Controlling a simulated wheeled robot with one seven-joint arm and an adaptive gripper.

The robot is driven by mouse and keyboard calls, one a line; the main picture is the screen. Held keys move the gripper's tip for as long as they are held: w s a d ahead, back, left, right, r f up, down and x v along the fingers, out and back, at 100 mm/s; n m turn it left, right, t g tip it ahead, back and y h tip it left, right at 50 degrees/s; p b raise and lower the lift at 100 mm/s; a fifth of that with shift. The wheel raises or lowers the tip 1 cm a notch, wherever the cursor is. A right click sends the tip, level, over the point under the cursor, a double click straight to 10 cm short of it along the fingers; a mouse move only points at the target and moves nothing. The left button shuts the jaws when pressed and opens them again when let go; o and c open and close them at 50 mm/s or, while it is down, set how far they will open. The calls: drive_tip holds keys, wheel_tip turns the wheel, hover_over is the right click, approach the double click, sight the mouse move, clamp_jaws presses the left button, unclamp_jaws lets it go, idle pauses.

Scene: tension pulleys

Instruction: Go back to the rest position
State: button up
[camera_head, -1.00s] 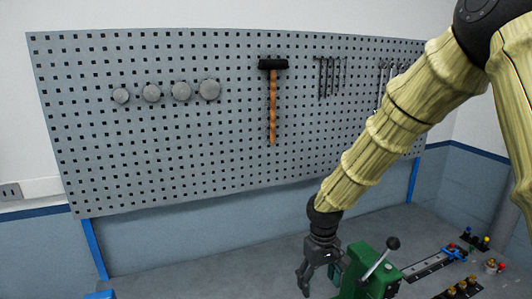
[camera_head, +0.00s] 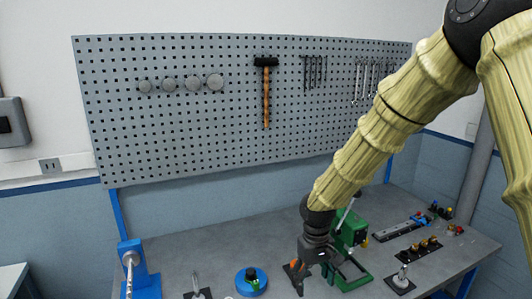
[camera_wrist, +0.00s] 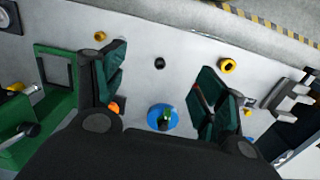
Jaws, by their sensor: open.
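My gripper (camera_head: 297,278) hangs downward over the workbench in the head view, at the end of my arm. In the wrist view its two dark green fingers (camera_wrist: 165,88) are spread wide apart with nothing between them that they touch. A green lever machine (camera_head: 350,232) stands just right of and behind my gripper; its green frame (camera_wrist: 56,95) shows at the left in the wrist view. A blue round base with a dark green and black part (camera_head: 250,283) sits on the bench to the left of my gripper. This blue base (camera_wrist: 162,117) also appears below the fingers.
The grey workbench (camera_head: 210,252) has a blue stand (camera_head: 138,270) at the left. Several small fittings (camera_head: 418,248) and a rail (camera_head: 400,229) lie at the right. A pegboard (camera_head: 210,120) with a hammer (camera_head: 266,92) and wrenches hangs behind. Free room is above the bench.

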drive_tip(key=s+d+f+m+y+b, duration=0.1)
drive_tip(key=s+f+b, duration=0.45)
drive_tip(key=f, duration=0.95)
drive_tip(key=s+d+f+m+y+b, duration=0.1)
drive_tip(key=s+f+b, duration=0.1)
drive_tip(key=s+f, duration=1)
drive_tip(key=s+d+f+m+h+b, duration=0.1)
drive_tip(key=s+d+f+b, duration=0.2)
drive_tip(key=s+f, duration=0.6)
drive_tip(key=s+d+f+m+b, duration=0.1)
drive_tip(key=s+d+f+b, duration=0.3)
drive_tip(key=s+f, duration=0.5)
wheel_tip(320, 180, down, 3)
drive_tip(key=shift+s+d+f+h, duration=0.15)
drive_tip(key=shift+s+d+h, duration=0.05)
drive_tip(key=shift+d+h, duration=0.25)
